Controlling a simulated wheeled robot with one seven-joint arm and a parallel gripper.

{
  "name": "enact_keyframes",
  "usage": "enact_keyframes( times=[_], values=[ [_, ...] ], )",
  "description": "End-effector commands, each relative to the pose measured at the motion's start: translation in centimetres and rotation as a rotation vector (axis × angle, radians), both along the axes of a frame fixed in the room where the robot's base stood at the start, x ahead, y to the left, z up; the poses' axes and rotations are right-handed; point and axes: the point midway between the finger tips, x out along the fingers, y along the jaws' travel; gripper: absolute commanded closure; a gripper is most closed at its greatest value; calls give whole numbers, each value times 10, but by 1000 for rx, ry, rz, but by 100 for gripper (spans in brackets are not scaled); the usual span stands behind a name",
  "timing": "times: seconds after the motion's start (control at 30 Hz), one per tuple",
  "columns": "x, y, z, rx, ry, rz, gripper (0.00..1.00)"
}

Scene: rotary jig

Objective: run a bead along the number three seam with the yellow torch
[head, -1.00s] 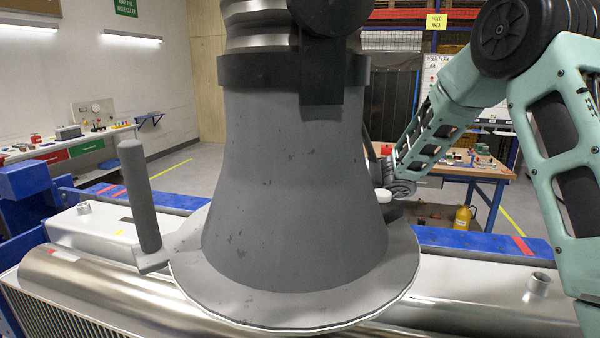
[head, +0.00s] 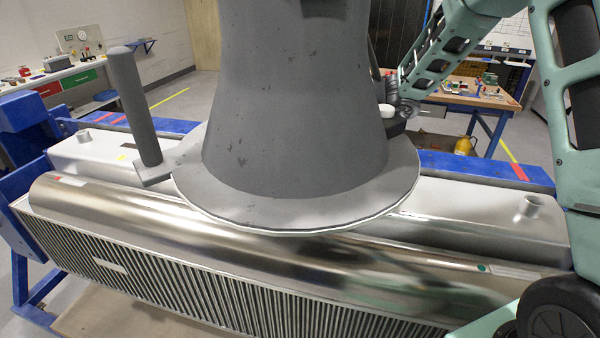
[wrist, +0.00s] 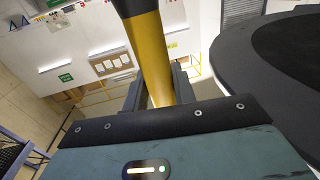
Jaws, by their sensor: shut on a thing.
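The yellow torch (wrist: 152,62), with a black end toward the top, stands between the two dark fingers of my gripper (wrist: 158,88) in the wrist view. My gripper is shut on it. In the head view my gripper and the torch are hidden behind a large grey hood. The silver finned workpiece (head: 250,280) lies across the lower half of the head view. No seam number is readable, and the torch tip is out of sight.
The grey hood (head: 295,110), with a wide flange and an upright handle (head: 135,105), covers the middle of the workpiece. The blue jig frame (head: 35,145) holds the workpiece. A wooden workbench (head: 460,95) stands back right, with a yellow bottle (head: 463,145) near it.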

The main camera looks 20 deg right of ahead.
Motion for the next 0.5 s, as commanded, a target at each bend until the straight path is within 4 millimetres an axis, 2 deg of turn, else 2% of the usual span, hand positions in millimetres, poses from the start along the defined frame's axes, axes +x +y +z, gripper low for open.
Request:
enact_keyframes(
  times=[0.5],
  values=[
    [0, 0, -3, 1, -2, 0, 96]
  ],
)
